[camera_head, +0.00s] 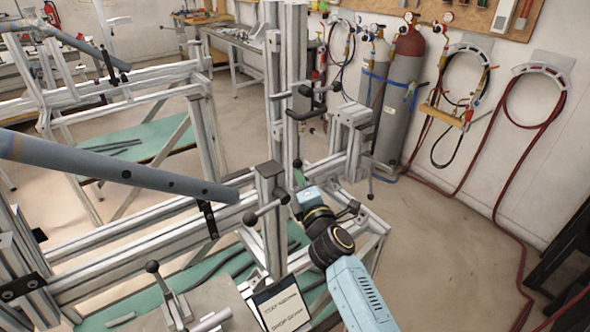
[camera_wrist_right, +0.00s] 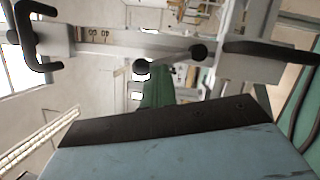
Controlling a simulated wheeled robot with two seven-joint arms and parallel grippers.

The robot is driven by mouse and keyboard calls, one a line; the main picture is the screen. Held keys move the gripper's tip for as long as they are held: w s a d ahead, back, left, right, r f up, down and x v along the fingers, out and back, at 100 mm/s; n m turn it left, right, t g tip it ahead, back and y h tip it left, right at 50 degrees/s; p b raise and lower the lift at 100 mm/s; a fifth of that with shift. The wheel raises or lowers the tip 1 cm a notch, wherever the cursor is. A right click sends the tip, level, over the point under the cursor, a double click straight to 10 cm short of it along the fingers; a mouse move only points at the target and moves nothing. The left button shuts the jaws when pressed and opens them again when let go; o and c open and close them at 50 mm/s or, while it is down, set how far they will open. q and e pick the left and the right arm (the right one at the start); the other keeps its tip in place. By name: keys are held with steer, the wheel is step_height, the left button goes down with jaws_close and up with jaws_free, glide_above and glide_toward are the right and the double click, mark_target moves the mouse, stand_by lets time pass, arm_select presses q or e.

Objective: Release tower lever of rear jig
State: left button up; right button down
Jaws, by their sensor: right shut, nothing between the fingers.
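A pale metal tower (camera_head: 273,75) rises from the jig frame, with a black bent handle (camera_head: 308,108) partway up. A dark ball-ended lever (camera_head: 297,163) sits low on the tower, just above the tip of my right gripper (camera_head: 299,180). The wrist view shows ball knobs (camera_wrist_right: 200,52) close to the green fingers (camera_wrist_right: 159,86) of this gripper. The fingers are shut and empty; whether they touch the lever I cannot tell. The black handle also shows in the wrist view (camera_wrist_right: 33,42). My left gripper is not in view.
A short post with a black ball-ended lever (camera_head: 265,211) stands left of my right arm. A blue-grey tube (camera_head: 120,165) crosses the left side. A label card (camera_head: 281,305) stands in front. Gas cylinders (camera_head: 405,90) and hoses line the wall; the floor (camera_head: 440,235) at right is clear.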

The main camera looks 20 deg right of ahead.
steer(key=shift+w+d+r+m+g+p, duration=0.2)
steer(key=shift+d+r+m+g+p, duration=0.35)
steer(key=shift+m+p, duration=0.75)
steer(key=shift+d+n+p, duration=0.15)
steer(key=shift+n+p, duration=0.15)
steer(key=shift+p, duration=0.05)
